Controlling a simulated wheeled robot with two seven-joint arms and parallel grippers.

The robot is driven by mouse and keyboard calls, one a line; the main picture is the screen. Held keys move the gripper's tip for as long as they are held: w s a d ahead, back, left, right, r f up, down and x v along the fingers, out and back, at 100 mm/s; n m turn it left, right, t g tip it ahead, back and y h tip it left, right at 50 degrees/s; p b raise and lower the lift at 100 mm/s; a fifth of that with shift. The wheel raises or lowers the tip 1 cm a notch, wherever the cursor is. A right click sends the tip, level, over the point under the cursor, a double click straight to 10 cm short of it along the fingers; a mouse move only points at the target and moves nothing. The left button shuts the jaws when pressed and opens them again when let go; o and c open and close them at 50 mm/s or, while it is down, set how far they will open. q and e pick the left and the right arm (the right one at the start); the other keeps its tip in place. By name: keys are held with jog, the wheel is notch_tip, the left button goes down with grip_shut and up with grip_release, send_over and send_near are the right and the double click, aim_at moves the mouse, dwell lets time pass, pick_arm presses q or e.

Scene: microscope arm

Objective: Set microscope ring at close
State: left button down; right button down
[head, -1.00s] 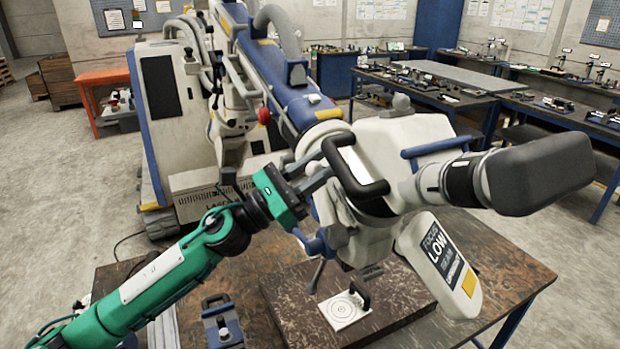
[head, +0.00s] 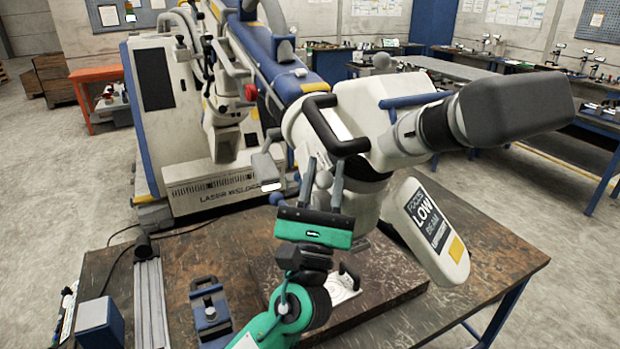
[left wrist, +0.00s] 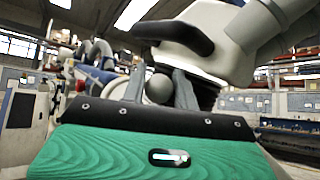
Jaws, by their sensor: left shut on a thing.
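The microscope head (head: 385,105) is white, with a black loop handle and a long dark eyepiece end. A dark ring section (head: 368,172) sits under the head, and it shows in the left wrist view behind the fingers (left wrist: 208,92). A grey ball knob (left wrist: 158,88) lies between my left fingers in the left wrist view; it is small and partly covered in the head view (head: 323,180). My left gripper (head: 322,172) points up at the knob from below and is shut on it. How the knob joins the ring is hidden. My right gripper is not in view.
A white panel labelled FOCUS LOW BEAM (head: 430,230) hangs right of my gripper. Below is a worn brown table (head: 490,265) with a blue clamp block (head: 210,312) and a white target plate (head: 342,288). The laser welder cabinet (head: 160,90) stands behind left.

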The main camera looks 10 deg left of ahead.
pick_arm(q)
jog(key=shift+s+d+f+n+y+b, duration=0.2)
jog(key=shift+d+n+y+b, duration=0.4)
jog(key=shift+y, duration=0.65)
jog(key=shift+s+d+f+n+y+b, duration=0.15)
jog(key=shift+n+y+b, duration=0.3)
jog(key=shift+n+y, duration=0.6)
jog(key=shift+s+d+f+n+y+b, duration=0.15)
jog(key=shift+d+n+y+b, duration=0.35)
jog(key=shift+y, duration=1)
jog(key=shift+w, duration=0.1)
jog(key=c, duration=1.1)
grip_release()
jog(key=shift+w+a, duration=0.1)
jog(key=shift+o, duration=0.2)
